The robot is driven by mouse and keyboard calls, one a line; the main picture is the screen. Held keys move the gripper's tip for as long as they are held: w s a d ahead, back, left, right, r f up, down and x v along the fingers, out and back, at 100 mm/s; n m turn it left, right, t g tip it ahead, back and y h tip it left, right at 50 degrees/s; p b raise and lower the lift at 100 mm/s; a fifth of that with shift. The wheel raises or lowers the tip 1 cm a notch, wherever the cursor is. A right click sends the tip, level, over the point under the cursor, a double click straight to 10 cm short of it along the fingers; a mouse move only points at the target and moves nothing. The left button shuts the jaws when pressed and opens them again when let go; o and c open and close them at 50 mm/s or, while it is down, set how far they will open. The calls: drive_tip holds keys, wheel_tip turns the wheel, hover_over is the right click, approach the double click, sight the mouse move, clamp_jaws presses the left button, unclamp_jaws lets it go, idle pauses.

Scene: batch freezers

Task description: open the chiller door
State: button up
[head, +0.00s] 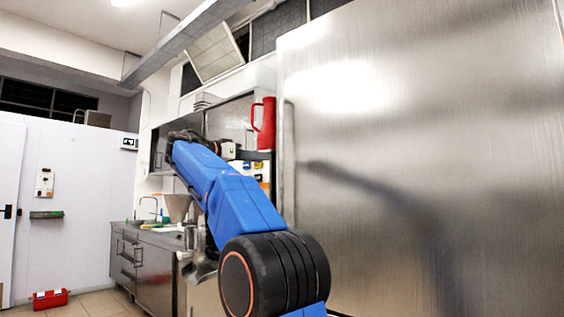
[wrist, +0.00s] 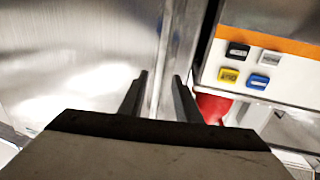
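The chiller door appears to be the large brushed-steel panel (head: 420,130) filling the right of the head view. It also shows as the steel surface at the left of the wrist view (wrist: 70,45). My gripper (wrist: 161,78) is open, its two dark fingers apart. A narrow upright steel strip or bar (wrist: 167,50) along the panel's edge lines up between the fingertips. I cannot tell whether it is the door's handle or whether the fingers touch it. In the head view my gripper is small, beyond my blue arm and left of the panel.
A red jug (head: 265,123) stands beside the panel's left edge. A white panel with coloured buttons (wrist: 250,65) is close right of my fingers in the wrist view. A steel counter (head: 150,265) with a sink is behind my arm. A red box (head: 50,299) lies on the floor at left.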

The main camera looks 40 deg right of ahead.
sight(282, 160)
drive_tip(key=d, duration=0.7)
drive_tip(key=s+d, duration=0.1)
drive_tip(key=d, duration=0.2)
drive_tip(key=shift+s+d, duration=0.1)
drive_tip(key=shift+d, duration=0.05)
drive_tip(key=shift+c, duration=0.6)
clamp_jaws()
